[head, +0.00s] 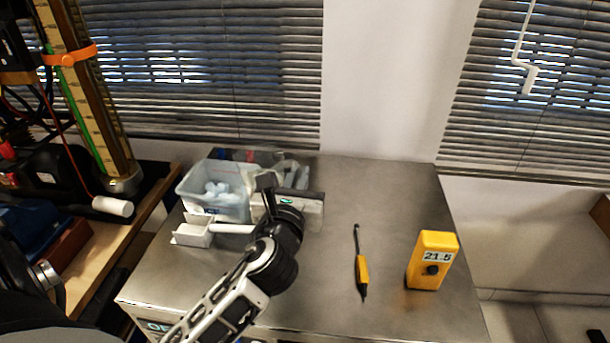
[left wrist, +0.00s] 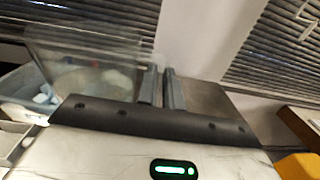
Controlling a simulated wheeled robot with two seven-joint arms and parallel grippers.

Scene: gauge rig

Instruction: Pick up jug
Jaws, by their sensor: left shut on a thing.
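The jug is a clear, see-through vessel (head: 290,172) at the back of the grey metal table, partly hidden behind my left gripper (head: 268,183). In the left wrist view the clear jug (left wrist: 88,62) stands large at the left, with its upper rim showing. The two fingers of my left gripper (left wrist: 162,88) are close together at the jug's right side and shut on it. The exact spot of the grip is hidden by the hand. My right gripper is in neither view.
A pale blue bin (head: 213,202) with white items stands left of the jug. A small white box (head: 192,233) sits in front of it. A yellow-handled tool (head: 361,268) and a yellow meter (head: 432,260) are on the right. The table (head: 385,190) is bare at back right.

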